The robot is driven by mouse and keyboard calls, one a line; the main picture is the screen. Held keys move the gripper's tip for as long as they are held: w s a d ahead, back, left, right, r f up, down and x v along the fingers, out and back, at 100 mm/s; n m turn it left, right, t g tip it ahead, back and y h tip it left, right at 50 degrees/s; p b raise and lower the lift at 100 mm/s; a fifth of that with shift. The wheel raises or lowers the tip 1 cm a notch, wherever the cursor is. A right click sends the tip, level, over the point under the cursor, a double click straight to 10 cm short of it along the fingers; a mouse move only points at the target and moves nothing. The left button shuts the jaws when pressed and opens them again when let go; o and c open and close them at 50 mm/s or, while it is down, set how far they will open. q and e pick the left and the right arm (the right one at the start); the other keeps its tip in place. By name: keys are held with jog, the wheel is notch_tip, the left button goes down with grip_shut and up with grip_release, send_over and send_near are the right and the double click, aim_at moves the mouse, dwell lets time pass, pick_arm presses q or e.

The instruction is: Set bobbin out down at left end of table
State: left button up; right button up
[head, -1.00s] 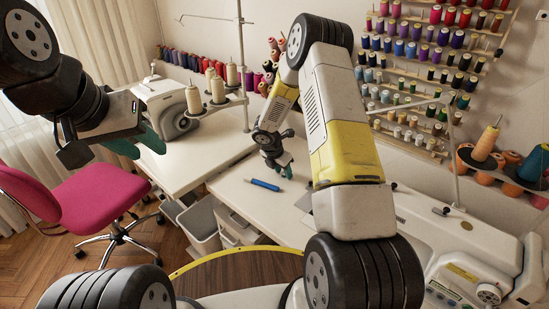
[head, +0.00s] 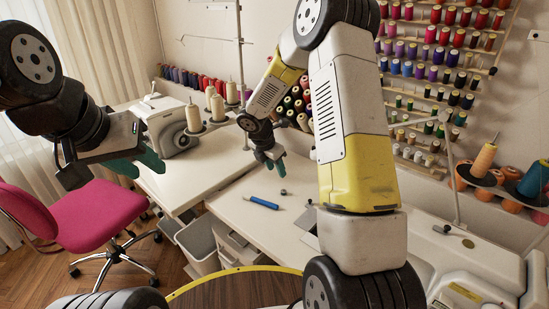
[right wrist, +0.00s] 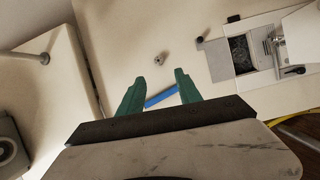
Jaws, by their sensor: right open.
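A small metal bobbin (head: 283,192) lies on the white table (head: 235,201) near its left end, just beyond a blue pen-like tool (head: 262,203). In the right wrist view the bobbin (right wrist: 161,58) sits just past the fingertips, apart from them. My right gripper (right wrist: 160,77) is open and empty, above the table; the head view shows it small (head: 271,162), behind the bobbin. The blue tool (right wrist: 161,96) shows between its green fingers. My left gripper (head: 146,166) hangs at the left over the chair side; its opening is unclear.
A sewing machine with an open plate (right wrist: 245,50) lies right of the bobbin, with a small dark piece (right wrist: 200,40) beside it. A second white table (head: 185,160) holds a machine and thread cones. A pink chair (head: 85,215) and grey bins (head: 197,240) stand left.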

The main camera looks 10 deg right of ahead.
jog(key=s+d+r+m+y, duration=0.1)
jog(key=s+r+m, duration=0.5)
jog(key=r, duration=0.3)
jog(key=s+d+r+m, duration=0.1)
jog(key=s+r+m, duration=0.55)
jog(key=r, duration=0.25)
jog(key=s+a+r+m+t+y, duration=0.1)
jog(key=s+r+m+y, duration=0.1)
jog(key=s+m, duration=0.4)
jog(key=s+a+r+m+t+y, duration=0.2)
jog(key=s+r+m, duration=0.3)
jog(key=s, duration=0.6)
jog(key=shift+a+r+m+y, duration=0.15)
jog(key=shift+r+m+y, duration=0.15)
jog(key=shift+m, duration=0.05)
jog(key=shift+s, duration=0.1)
